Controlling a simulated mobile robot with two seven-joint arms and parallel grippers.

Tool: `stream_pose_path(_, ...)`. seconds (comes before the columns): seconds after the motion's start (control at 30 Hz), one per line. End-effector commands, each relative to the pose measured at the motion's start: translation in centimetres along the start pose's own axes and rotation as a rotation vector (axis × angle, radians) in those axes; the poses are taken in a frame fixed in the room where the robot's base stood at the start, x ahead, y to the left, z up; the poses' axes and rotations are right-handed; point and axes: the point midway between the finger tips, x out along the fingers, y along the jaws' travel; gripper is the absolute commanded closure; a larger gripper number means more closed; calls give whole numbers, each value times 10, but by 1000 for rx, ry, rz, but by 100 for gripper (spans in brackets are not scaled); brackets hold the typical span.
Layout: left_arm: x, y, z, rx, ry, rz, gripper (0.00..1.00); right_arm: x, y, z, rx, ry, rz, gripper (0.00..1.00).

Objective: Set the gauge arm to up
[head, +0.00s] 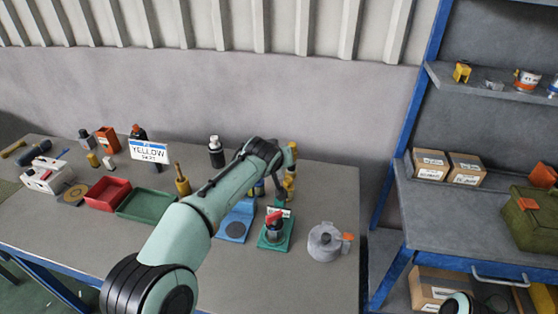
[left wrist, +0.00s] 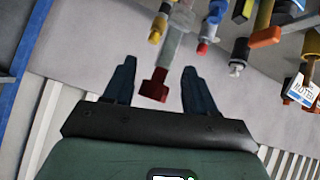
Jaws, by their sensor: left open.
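A green-based device (head: 276,238) with a red-tipped part (head: 274,217) on top stands near the table's right end; it may be the gauge, but I cannot read its label. My left gripper (head: 279,192) is just behind it, partly hidden by my own arm. In the left wrist view, my left gripper (left wrist: 157,90) is open. A red block (left wrist: 154,85) on the end of a grey bar shows between its fingers, with gaps on both sides. I cannot tell its depth or whether it is the gauge arm.
A blue plate (head: 235,228) lies left of the green-based device, and a grey round device with an orange tab (head: 325,243) stands right. Red (head: 107,194) and green (head: 146,205) trays sit farther left. Yellow items stand close to my gripper. A blue-framed shelf (head: 470,216) is at right.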

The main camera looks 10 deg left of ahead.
Motion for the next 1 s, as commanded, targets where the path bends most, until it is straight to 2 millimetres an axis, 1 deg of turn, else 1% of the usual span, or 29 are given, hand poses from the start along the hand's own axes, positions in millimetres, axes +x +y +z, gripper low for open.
stream_pose_path(0.03, -8, 0, 2, -1, 2, 3, 44, 6, 3, 3, 2, -4, 2, 44)
stream_pose_path(0.2, -46, -1, 3, -1, 1, 4, 44, 19, 10, 9, 5, -13, 5, 44)
stream_pose_path(0.4, -88, 0, 3, -1, -1, 3, 44, 28, 15, 13, 7, -19, 7, 44)
stream_pose_path(0.5, -104, -1, 2, 0, -2, 0, 44, 31, 16, 14, 7, -20, 7, 44)
stream_pose_path(0.6, -113, -1, 2, 0, -3, -1, 44, 32, 16, 14, 8, -21, 7, 44)
stream_pose_path(0.7, -118, -1, 2, -1, -3, -2, 44, 33, 17, 14, 8, -21, 7, 44)
stream_pose_path(1.0, -119, -1, 1, 0, -3, -2, 44, 32, 16, 14, 8, -21, 7, 44)
